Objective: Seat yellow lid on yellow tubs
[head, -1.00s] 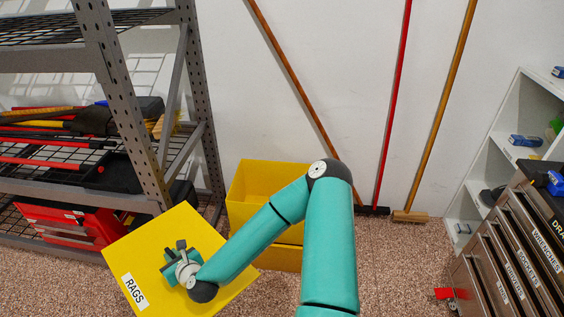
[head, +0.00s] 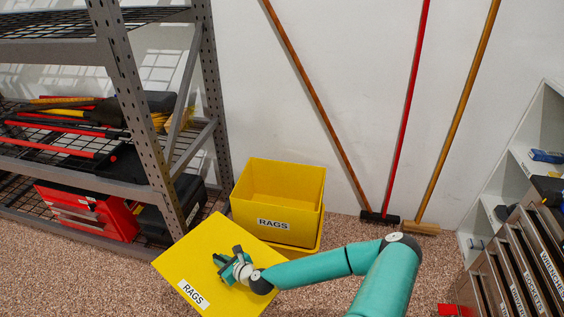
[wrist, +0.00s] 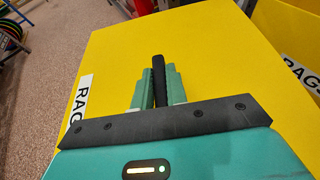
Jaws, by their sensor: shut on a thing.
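The yellow lid (head: 200,250), with a RAGS label, is a flat square held tilted in the air, in front and to the left of the tubs. My gripper (head: 228,262) is shut on the black handle at the middle of the lid; the handle (wrist: 158,78) shows between my fingers in the wrist view. The upper yellow tub (head: 300,222) is open on top, looks empty, and has a RAGS label on its front. It stands on a lower yellow tub (head: 312,248), mostly hidden behind it and the lid. A tub edge (wrist: 285,40) shows at the right of the wrist view.
A grey metal shelf (head: 165,140) with tools and a red toolbox (head: 88,210) stands to the left, close to the lid. Brooms (head: 380,216) lean on the wall right of the tubs. A steel toolchest (head: 510,270) is at right.

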